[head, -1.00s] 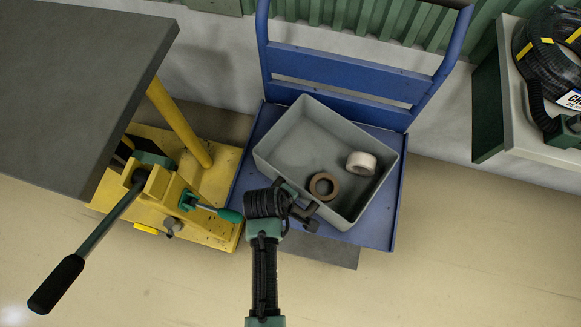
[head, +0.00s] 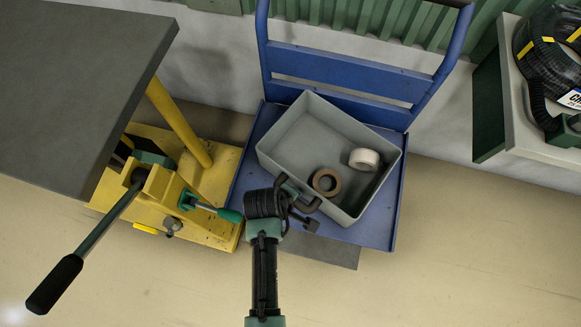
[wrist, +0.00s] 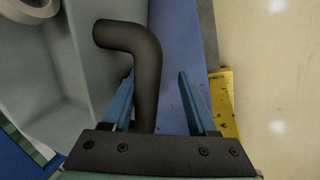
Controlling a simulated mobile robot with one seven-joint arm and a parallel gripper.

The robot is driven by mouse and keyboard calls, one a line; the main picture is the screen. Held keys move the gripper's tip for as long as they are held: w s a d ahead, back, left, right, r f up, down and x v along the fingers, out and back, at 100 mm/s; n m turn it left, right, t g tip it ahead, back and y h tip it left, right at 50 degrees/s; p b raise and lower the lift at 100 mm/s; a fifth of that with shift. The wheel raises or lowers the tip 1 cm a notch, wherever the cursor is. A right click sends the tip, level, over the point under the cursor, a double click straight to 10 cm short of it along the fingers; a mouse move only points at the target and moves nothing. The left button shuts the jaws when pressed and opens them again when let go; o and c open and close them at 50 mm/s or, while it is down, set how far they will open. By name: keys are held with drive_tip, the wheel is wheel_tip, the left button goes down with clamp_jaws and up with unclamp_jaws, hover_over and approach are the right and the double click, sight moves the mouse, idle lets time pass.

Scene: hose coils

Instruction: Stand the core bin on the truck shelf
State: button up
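The core bin, an open grey box (head: 285,165), is turned askew over the blue deck of the truck (head: 240,185). A brown ring core (head: 327,182) and a white ring core (head: 364,159) lie inside it. My gripper (head: 303,206) is at the bin's near-left wall in the head view. In the wrist view its two blue fingers (wrist: 158,105) are apart; the left one is close to the grey bin wall (wrist: 95,60), and I cannot tell whether it touches. A dark bent tube (wrist: 143,75) shows between the fingers. The bin's underside is hidden.
A yellow stand (head: 220,225) with a long lever (head: 95,235) is close on the truck's left, beside a dark tabletop (head: 80,80). A pale shelf (head: 530,125) with a black coiled hose (head: 550,65) is at right. The floor in front is clear.

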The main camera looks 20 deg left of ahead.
idle(0.3)
drive_tip(key=shift+w+r, duration=0.1)
drive_tip(key=shift+r, duration=0.15)
drive_tip(key=shift+p, duration=0.35)
drive_tip(key=shift+f, duration=0.1)
idle(0.8)
